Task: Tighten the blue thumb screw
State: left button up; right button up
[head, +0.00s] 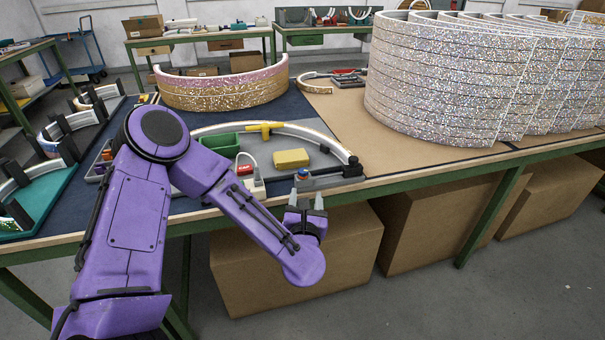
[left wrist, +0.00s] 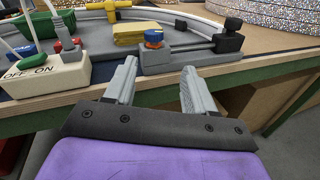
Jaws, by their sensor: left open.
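The blue thumb screw (left wrist: 154,37) sits on a grey block (left wrist: 156,58) at the front edge of the bench fixture, with an orange-red part under its blue top. In the head view the screw (head: 303,173) shows small, just beyond my gripper. My left gripper (left wrist: 157,78) is open and empty, its two grey fingers pointing toward the screw. The fingertips are in front of the block and apart from the screw. In the head view the left gripper (head: 304,198) hangs at the bench's front edge. My right gripper is not in view.
A white OFF/ON switch box (left wrist: 45,74) stands left of the screw. Black clamps (left wrist: 229,38) stand to the right. Glittery arcs (head: 435,85) fill the bench's right side.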

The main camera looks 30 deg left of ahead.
aim_at(303, 173)
pick_arm(q)
jog(key=w+a+n, duration=0.1)
jog(key=w+a, duration=0.1)
jog(key=w, duration=0.1)
jog(key=w+a+r+p, duration=0.1)
jog(key=w+a, duration=0.1)
jog(key=w, duration=0.1)
jog(key=w+a+r+n+y+p, duration=0.1)
jog(key=w+a, duration=0.2)
jog(key=shift+n, duration=0.3)
jog(key=shift+d, duration=0.1)
jog(key=c, duration=1)
